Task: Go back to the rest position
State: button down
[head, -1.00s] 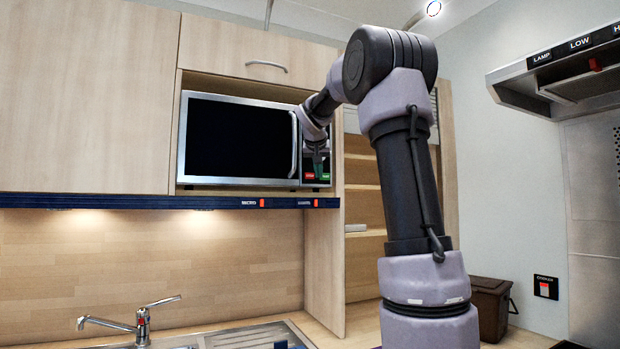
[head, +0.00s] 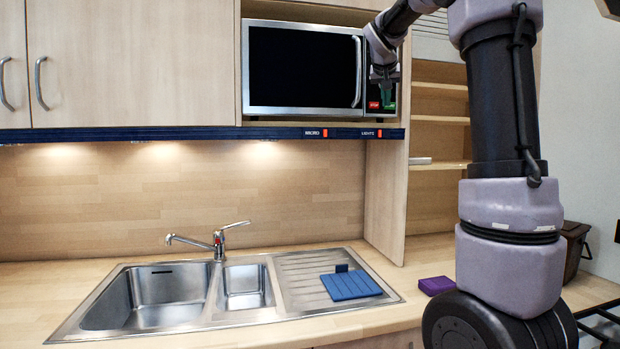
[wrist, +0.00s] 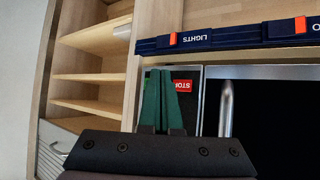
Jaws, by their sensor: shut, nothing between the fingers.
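My gripper (head: 386,92) is at the right side of the microwave (head: 302,68), in front of its control panel with the red and green buttons. In the wrist view its two green fingers (wrist: 163,100) are together and hold nothing. The red stop button (wrist: 183,86) shows just beside the fingertips. I cannot tell whether the fingertips touch the panel. The microwave door is shut, with an upright handle (head: 357,72). My arm reaches up at the right of the head view and bends over to the microwave.
Below are a steel sink (head: 160,296) with a tap (head: 219,240), a blue board (head: 350,285) on the drainer and a purple block (head: 436,285). Open shelves (head: 440,120) stand right of the microwave. A switch rail (head: 220,133) runs beneath the cupboards. A hob grate (head: 605,318) is at far right.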

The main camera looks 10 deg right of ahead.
jog(key=s+a+f+y, duration=0.2)
jog(key=s+a+f, duration=0.4)
jog(key=s, duration=0.5)
jog(key=s+a+f+n+g+y, duration=0.1)
jog(key=s+a+f, duration=0.5)
jog(key=s, duration=0.6)
jog(key=s+a+f+g+y, duration=0.1)
jog(key=s+a+f+y, duration=0.3)
jog(key=s+f, duration=0.5)
jog(key=s+a, duration=0.2)
jog(key=shift+s, duration=0.4)
jog(key=shift+d, duration=0.1)
